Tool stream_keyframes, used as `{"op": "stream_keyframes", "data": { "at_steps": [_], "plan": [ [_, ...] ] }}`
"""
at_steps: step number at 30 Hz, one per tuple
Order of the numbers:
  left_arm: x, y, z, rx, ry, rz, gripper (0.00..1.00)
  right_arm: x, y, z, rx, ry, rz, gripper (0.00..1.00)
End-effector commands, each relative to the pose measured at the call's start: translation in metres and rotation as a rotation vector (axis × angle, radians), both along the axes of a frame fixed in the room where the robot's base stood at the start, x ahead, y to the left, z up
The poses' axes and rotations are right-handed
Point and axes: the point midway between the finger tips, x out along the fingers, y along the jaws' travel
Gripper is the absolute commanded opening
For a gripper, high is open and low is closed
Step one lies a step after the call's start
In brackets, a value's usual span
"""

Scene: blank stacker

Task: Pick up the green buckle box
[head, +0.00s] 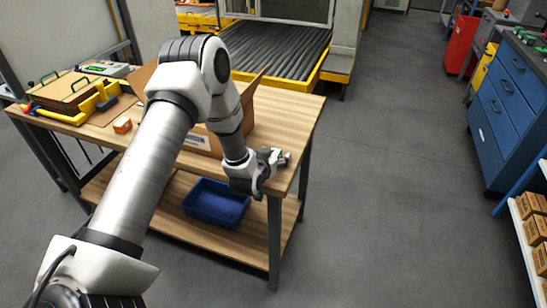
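My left gripper (281,158) is at the right edge of the wooden workbench (306,112). My own arm partly blocks the view of it, and the gap between its fingers is too small to make out. I cannot tell whether it holds anything. Flat brown boards or boxes with green handle-like parts (62,87) lie on the far left of the bench, well away from the gripper. A grey item with green parts (104,69) lies behind them. I cannot tell which of these is the green buckle box. My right gripper is not in view.
An open cardboard box (203,139) stands on the bench, partly behind my arm. A yellow tool (93,108) and a small orange box (122,125) are left of it. A blue bin (216,203) sits on the lower shelf. A roller conveyor (278,48) is behind.

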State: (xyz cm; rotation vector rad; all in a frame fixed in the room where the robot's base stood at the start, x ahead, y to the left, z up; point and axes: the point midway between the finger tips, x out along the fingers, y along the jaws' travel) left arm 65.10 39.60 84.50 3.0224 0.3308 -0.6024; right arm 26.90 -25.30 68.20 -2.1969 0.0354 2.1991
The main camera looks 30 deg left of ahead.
Motion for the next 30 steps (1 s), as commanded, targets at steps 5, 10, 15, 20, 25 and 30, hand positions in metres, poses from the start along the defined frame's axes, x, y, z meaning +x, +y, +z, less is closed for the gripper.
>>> {"op": "stream_keyframes", "data": {
  "at_steps": [5,10,15,20,25,30],
  "plan": [
    [0.0,0.0,0.0,0.0,0.0,0.0,0.11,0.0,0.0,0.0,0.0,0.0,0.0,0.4],
    [0.0,0.0,0.0,0.0,0.0,0.0,0.01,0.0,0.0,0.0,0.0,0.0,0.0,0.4],
    [0.0,0.0,0.001,0.0,0.0,0.0,0.01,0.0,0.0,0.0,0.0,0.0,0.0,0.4],
    [0.0,0.0,0.014,-0.001,-0.002,0.002,0.01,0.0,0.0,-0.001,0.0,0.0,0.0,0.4],
    [0.0,0.0,0.049,-0.002,-0.007,0.002,0.01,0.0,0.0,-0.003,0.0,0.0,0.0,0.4],
    [0.0,0.0,0.087,-0.002,-0.005,0.001,0.01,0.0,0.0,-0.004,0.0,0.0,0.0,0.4]
  ]
}}
